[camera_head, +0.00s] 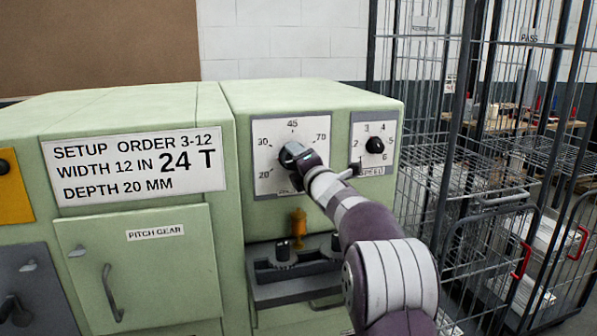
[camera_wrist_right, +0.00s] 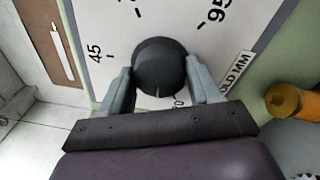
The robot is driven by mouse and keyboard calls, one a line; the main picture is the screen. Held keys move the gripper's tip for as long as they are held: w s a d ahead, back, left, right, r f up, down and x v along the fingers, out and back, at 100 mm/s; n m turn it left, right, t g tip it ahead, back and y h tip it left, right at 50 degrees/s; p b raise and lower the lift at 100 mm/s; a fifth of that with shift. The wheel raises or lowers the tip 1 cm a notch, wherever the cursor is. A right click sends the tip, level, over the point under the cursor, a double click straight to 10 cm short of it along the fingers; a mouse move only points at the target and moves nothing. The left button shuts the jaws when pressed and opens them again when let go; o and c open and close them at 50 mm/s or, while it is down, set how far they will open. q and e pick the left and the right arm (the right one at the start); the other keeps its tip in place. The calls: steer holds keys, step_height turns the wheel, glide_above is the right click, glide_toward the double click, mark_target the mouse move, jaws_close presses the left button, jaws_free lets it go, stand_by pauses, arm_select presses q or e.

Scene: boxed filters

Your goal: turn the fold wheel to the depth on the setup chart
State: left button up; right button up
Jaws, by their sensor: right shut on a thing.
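The setup chart (camera_head: 134,165) on the green machine reads "SETUP ORDER 3-12", "WIDTH 12 IN", "24 T", "DEPTH 20 MM". The fold dial plate (camera_head: 291,155) shows 20, 30, 45 and 70 in the head view; 95 and "OLD MM" show in the wrist view. My right gripper (camera_head: 297,158) is shut on the round black fold wheel (camera_wrist_right: 160,66), one finger on each side. The wheel's white mark points down in the wrist view, beside a partly hidden number ending in 0. My left gripper is not in view.
A smaller black knob (camera_head: 375,145) on a plate numbered 2 to 6 sits right of the fold dial, close to my right arm. Below are a yellow-orange fitting (camera_head: 298,222) and a dark bracket (camera_head: 290,290). Wire cages (camera_head: 480,160) stand at the right.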

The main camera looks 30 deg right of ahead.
steer(key=n, duration=0.2)
steer(key=n+b, duration=0.1)
steer(key=n, duration=0.1)
steer(key=shift+r+n, duration=0.2)
steer(key=shift+n, duration=0.5)
steer(key=o, duration=0.9)
steer(key=shift+o, duration=0.8)
steer(key=shift+f, duration=0.1)
steer(key=s+a+b, duration=0.1)
steer(key=s+b, duration=0.1)
steer(key=s, duration=1)
steer(key=shift+s+a+b, duration=0.25)
steer(key=shift+a+b, duration=0.1)
